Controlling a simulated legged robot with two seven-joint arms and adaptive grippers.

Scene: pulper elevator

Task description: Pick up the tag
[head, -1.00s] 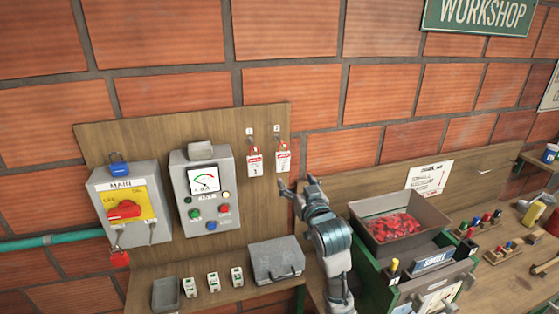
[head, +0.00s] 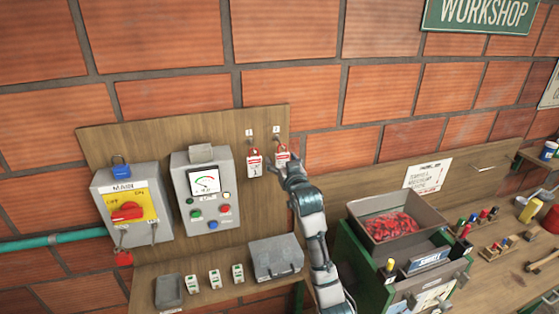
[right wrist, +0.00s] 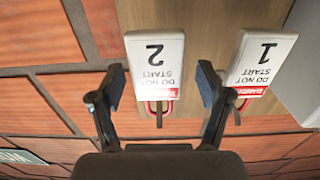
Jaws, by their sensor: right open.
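Two white-and-red tags hang from hooks on the wooden board. The tag marked 1 (head: 254,165) is on the left in the head view and the tag marked 2 (head: 282,157) is on the right. In the right wrist view the tag marked 2 (right wrist: 155,62) appears upside down between the fingers, and the tag marked 1 (right wrist: 262,62) is to its right, outside them. My right gripper (head: 287,170) is open at the tag marked 2; in the right wrist view the fingers (right wrist: 160,88) stand either side of it with gaps. My left gripper is out of view.
Left of the tags are a grey meter box (head: 203,190) and a main switch box (head: 130,208) with a red knob. Below are a shelf with a grey case (head: 276,258) and small devices. A bin of red pieces (head: 388,224) stands right of my arm.

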